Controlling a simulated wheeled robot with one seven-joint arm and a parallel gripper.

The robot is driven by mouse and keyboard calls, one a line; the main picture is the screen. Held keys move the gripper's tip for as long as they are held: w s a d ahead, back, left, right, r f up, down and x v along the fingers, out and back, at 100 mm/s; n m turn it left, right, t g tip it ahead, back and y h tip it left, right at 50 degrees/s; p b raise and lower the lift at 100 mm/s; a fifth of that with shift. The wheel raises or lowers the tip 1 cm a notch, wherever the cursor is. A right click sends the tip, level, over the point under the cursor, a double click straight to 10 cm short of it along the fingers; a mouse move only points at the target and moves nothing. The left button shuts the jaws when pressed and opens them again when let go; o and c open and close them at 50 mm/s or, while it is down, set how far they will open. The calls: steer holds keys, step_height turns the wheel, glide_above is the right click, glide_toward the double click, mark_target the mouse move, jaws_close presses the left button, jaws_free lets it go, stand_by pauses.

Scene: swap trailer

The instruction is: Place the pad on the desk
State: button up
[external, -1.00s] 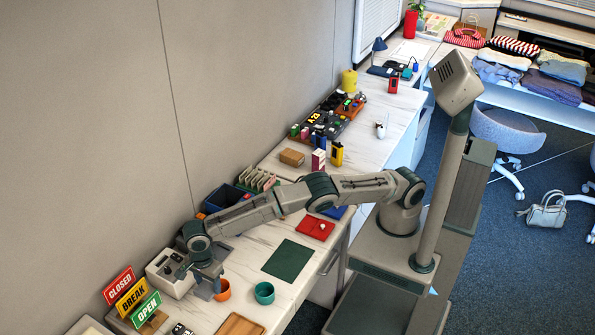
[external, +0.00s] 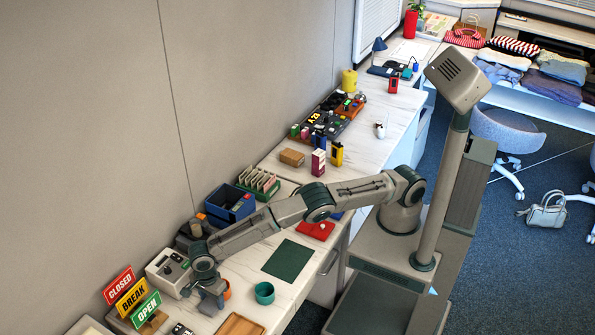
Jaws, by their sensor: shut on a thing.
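My gripper (external: 210,302) is low over the near end of the white marbled desk (external: 250,262), pointing down. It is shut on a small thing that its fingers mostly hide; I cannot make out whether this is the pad. An orange cup (external: 227,290) is just right of the gripper and partly covered by it. A flat dark green square (external: 288,260) lies on the desk to the right. A flat red piece (external: 314,231) with a small white thing on it lies farther back, beside my arm.
A teal cup (external: 264,293) stands right of the gripper. A white-grey box (external: 168,273) and CLOSED, BREAK and OPEN signs (external: 132,295) are to its left. A wooden board (external: 240,325) lies in front. A blue bin (external: 230,203) stands by the wall. Bare desk surrounds the green square.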

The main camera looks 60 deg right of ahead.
mark_target(212, 300)
steer(key=shift+f, duration=0.2)
steer(key=o, duration=0.9)
steer(key=shift+o, duration=0.2)
steer(key=shift+r, duration=0.1)
step_height(212, 300, up, 12)
steer(key=shift+r+b, duration=0.15)
steer(key=shift+b, duration=0.2)
